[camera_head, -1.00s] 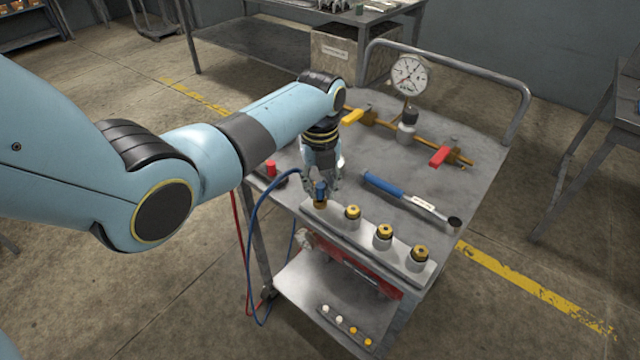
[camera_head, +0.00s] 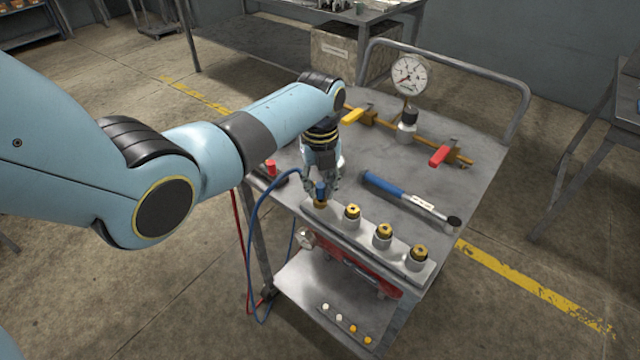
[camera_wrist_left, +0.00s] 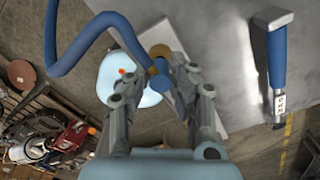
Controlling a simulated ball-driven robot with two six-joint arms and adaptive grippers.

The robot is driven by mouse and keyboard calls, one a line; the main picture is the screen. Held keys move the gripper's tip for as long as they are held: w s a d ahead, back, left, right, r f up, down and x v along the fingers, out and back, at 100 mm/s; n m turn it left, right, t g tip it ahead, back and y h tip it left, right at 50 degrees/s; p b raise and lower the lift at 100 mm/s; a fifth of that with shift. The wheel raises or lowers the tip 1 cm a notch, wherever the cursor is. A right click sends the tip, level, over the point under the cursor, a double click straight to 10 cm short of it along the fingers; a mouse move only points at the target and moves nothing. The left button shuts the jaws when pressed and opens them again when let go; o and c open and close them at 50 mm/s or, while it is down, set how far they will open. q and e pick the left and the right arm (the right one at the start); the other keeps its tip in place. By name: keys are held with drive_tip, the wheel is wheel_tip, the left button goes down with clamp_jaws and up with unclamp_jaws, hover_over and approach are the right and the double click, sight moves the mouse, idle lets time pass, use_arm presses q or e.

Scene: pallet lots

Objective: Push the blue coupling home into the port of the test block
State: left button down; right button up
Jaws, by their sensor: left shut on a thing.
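The blue coupling (camera_head: 320,189) is on the end of a blue hose. My left gripper (camera_head: 320,184) is shut on it, and it stands upright over the leftmost brass port (camera_head: 320,202) of the test block (camera_head: 368,244). The coupling touches or nearly touches the port; how far in it sits I cannot tell. In the left wrist view the coupling (camera_wrist_left: 162,84) shows between the fingers (camera_wrist_left: 160,98), with the brass port (camera_wrist_left: 160,52) just beyond it. My right gripper is not in view.
A blue-handled torque wrench (camera_head: 410,200) lies behind the block. A red coupling (camera_head: 270,168) stands at the cart's left edge. The cart top's right part is clear.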

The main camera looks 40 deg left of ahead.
use_arm(q)
drive_tip(key=shift+f+b, duration=0.35)
drive_tip(key=shift+f, duration=0.2)
drive_tip(key=c, duration=1.1)
unclamp_jaws()
drive_tip(key=shift+r, duration=0.25)
wheel_tip(320, 180, up, 12)
drive_tip(key=shift+f, duration=0.25)
